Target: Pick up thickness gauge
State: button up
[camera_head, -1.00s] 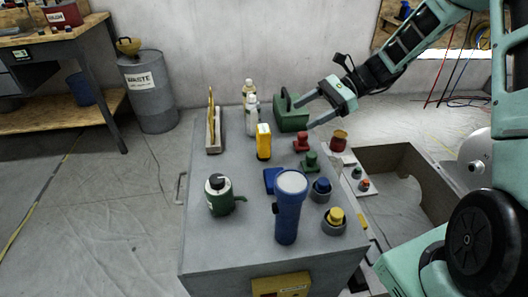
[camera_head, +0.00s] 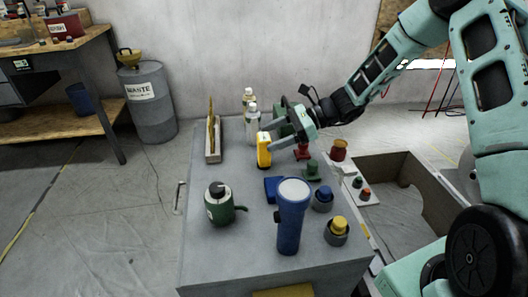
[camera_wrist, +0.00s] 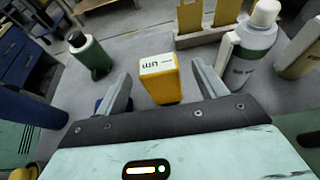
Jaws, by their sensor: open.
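The thickness gauge looks to be the yellow upright device (camera_head: 264,152) in the middle of the grey cabinet top. In the wrist view the yellow device (camera_wrist: 161,82) shows a white face marked "um". My gripper (camera_head: 274,138) is just to its right and above it in the head view. In the wrist view my gripper (camera_wrist: 160,85) is open, with one finger on each side of the yellow device and gaps between. The gripper is empty. I cannot tell how far the fingertips are from it in depth.
A white bottle (camera_head: 252,124) stands behind the device, and a wooden holder (camera_head: 213,152) is to its left. A green pump-like can (camera_head: 218,205), a blue flashlight (camera_head: 290,222) and a blue block (camera_head: 272,188) stand in front. Red (camera_head: 302,153) and green (camera_head: 313,170) pieces are at right.

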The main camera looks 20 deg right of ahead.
aim_at(258, 143)
jog(key=x, duration=0.5)
jog(key=c, duration=1.1)
jog(key=shift+c, duration=0.2)
